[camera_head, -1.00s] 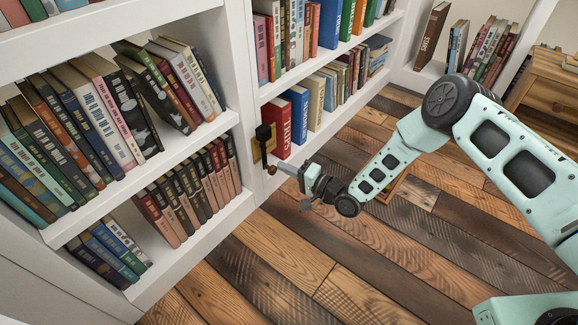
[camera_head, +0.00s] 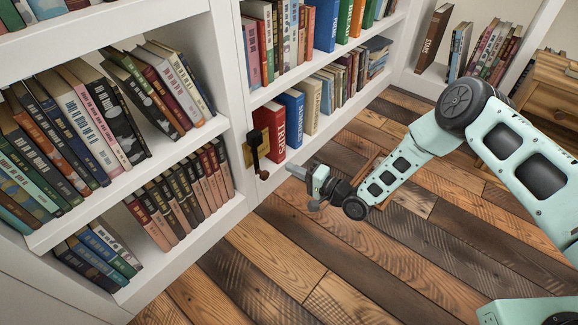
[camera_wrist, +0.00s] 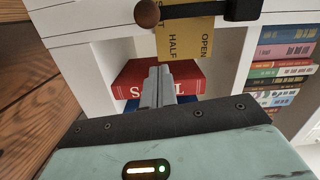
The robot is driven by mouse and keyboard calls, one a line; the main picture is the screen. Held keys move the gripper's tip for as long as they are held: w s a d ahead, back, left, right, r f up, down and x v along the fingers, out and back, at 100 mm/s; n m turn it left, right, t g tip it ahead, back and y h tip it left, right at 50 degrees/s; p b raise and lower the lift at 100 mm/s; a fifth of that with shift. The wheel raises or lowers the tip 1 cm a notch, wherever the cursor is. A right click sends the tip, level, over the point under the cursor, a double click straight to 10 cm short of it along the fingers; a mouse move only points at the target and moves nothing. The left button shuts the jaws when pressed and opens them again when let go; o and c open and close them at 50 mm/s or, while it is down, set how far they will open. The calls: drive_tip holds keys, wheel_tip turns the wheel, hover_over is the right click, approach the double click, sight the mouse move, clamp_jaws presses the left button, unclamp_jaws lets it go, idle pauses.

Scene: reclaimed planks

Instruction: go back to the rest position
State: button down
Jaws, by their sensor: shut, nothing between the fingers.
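My gripper (camera_head: 293,169) is shut and empty, in front of the bookshelf's middle upright. In the wrist view its fingers (camera_wrist: 158,84) lie together and point at a red book. A black lever (camera_head: 254,146) with a brown knob (camera_head: 264,175) is mounted on a brass plate (camera_head: 247,155) on the upright. The knob hangs low, to the left of my fingertips and apart from them. In the wrist view the lever (camera_wrist: 240,10) and knob (camera_wrist: 147,13) cross the top, over the yellow plate (camera_wrist: 185,40) with the words OPEN and HALF.
White shelves (camera_head: 190,142) full of books stand at the left and back. A red book (camera_head: 270,132) and a blue book (camera_head: 291,118) stand behind the gripper. A wooden cabinet (camera_head: 547,88) is at the far right. The plank floor (camera_head: 390,265) is clear in front.

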drive_tip(key=p+v, duration=0.3)
drive_tip(key=v, duration=0.5)
drive_tip(key=w+a+r+n+g+h+p, duration=0.3)
drive_tip(key=r+n+h, duration=0.15)
drive_tip(key=r, duration=0.65)
drive_tip(key=s+r+n+g+h+p, duration=0.2)
drive_tip(key=s+r+n+h, duration=0.25)
drive_tip(key=r, duration=0.65)
drive_tip(key=s+d+r+n+g+h+p, duration=0.1)
drive_tip(key=s+d+r+h, duration=0.1)
drive_tip(key=s+d+r, duration=0.5)
drive_tip(key=s+r+n+g+h+p, duration=0.1)
drive_tip(key=s+r+g+p, duration=0.1)
drive_tip(key=s+r, duration=0.65)
drive_tip(key=s+d+r+n+g+h+p, duration=0.15)
drive_tip(key=s+d+r, duration=0.25)
drive_tip(key=s, duration=0.8)
wheel_tip(320, 180, up, 38)
drive_tip(key=p, duration=3.7)
drive_tip(key=shift+s+h, duration=0.4)
drive_tip(key=shift+h, duration=0.05)
